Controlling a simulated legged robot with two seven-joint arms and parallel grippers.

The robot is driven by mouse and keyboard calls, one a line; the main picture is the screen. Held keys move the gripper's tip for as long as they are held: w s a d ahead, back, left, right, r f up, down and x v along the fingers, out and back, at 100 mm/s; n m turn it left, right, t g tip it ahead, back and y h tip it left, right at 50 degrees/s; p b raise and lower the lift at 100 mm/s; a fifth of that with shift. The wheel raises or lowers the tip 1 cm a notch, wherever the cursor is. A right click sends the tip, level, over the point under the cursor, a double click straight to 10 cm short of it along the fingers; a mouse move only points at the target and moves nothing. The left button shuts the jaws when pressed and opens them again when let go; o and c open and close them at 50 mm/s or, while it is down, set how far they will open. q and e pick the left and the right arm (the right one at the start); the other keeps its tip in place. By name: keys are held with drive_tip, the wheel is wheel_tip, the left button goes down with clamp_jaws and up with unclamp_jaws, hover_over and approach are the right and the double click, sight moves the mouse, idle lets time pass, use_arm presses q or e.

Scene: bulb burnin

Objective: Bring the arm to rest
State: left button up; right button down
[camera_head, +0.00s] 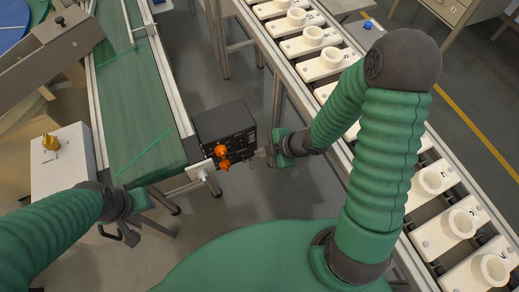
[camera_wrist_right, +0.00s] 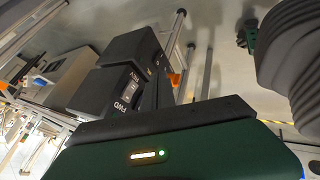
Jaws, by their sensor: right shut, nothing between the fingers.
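My right arm is green and bent, with its elbow (camera_head: 403,60) raised over the right-hand conveyor. My right gripper (camera_head: 264,151) is shut and empty, pointing left towards a black control box (camera_head: 226,122) with orange knobs. In the right wrist view the shut dark fingers (camera_wrist_right: 166,92) show in front of black boxes, one marked FWD. I cannot tell whether they touch anything. My left gripper (camera_head: 124,236) hangs low near the end of the green belt; its finger opening is unclear.
A green belt conveyor (camera_head: 135,100) stands at the left, beside a white box (camera_head: 62,165) with a yellow knob. A roller conveyor carries several white plates with round sockets (camera_head: 434,180) along the right. Grey floor (camera_head: 250,195) shows between the conveyors.

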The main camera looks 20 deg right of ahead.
drive_tip(key=d+r+m+g+h, duration=0.1)
drive_tip(key=d+r+m+h, duration=0.4)
drive_tip(key=m, duration=0.4)
drive_tip(key=s+a+r+m+g, duration=0.2)
drive_tip(key=s+r+m, duration=0.3)
drive_tip(key=s+m, duration=0.25)
drive_tip(key=w+p+v, duration=0.2)
drive_tip(key=p+v, duration=0.8)
drive_tip(key=w+r+p+v, duration=0.1)
drive_tip(key=w+p+v, duration=0.1)
drive_tip(key=p+v, duration=0.8)
drive_tip(key=shift+w+a+p, duration=0.15)
drive_tip(key=shift+w+p, duration=0.3)
drive_tip(key=shift+p, duration=0.2)
